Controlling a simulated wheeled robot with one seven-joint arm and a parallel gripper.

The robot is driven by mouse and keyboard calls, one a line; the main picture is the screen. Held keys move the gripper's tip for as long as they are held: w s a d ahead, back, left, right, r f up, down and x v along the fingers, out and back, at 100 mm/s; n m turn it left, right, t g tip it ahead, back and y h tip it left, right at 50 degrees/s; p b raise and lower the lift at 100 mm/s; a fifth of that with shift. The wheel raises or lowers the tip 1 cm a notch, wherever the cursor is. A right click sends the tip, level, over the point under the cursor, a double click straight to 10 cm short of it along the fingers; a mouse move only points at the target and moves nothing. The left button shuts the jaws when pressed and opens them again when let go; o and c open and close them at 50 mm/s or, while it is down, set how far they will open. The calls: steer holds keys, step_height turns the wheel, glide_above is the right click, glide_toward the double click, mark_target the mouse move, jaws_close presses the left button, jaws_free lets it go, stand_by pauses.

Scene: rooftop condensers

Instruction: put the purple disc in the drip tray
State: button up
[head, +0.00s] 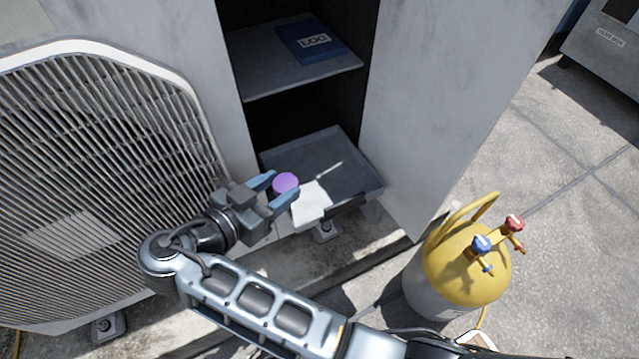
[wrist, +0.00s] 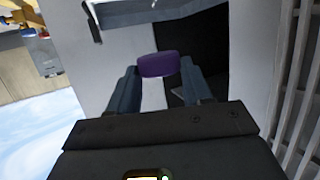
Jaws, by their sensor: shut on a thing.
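The purple disc (head: 286,183) is held between the blue fingertips of my gripper (head: 279,190) in the head view. In the wrist view the disc (wrist: 158,65) sits between the two finger ends of my gripper (wrist: 160,78). The drip tray (head: 345,160) is a grey shallow tray at the bottom of the open cabinet. My gripper is at the tray's front left, with the disc seen against the tray's left side. Whether the disc is above the tray floor or just in front of its rim, I cannot tell exactly.
A white sheet (head: 311,203) shows at the tray's front. A shelf (head: 290,70) with a blue log book (head: 311,41) is above. A slatted condenser (head: 100,170) stands left. A yellow-topped cylinder (head: 466,262) with red and blue valves stands right. Open floor lies further right.

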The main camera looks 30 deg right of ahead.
steer(key=shift+s+f, duration=0.1)
steer(key=b, duration=0.2)
glide_above(325, 178)
steer(key=s+a, duration=0.1)
steer(key=a, duration=0.3)
steer(key=f, duration=0.5)
steer(key=shift+s+d, duration=0.2)
steer(key=shift+w+d+f, duration=0.25)
steer(key=shift+d+f, duration=0.2)
steer(key=shift+d, duration=0.15)
steer(key=shift+w+d+f, duration=0.25)
steer(key=shift+d+f, duration=0.2)
steer(key=shift+d, duration=0.15)
steer(key=shift+w+d+f, duration=0.25)
steer(key=shift+d+f, duration=0.2)
steer(key=shift+d, duration=0.15)
steer(key=shift+f+b, duration=0.15)
steer(key=shift+b, duration=0.25)
steer(key=o, duration=1)
steer(key=shift+r, duration=0.2)
steer(key=p+v, duration=0.1)
steer(key=v, duration=1.1)
steer(key=shift+w+a+p, duration=0.1)
steer(key=shift+w+p, duration=0.1)
steer(key=shift+p, duration=0.15)
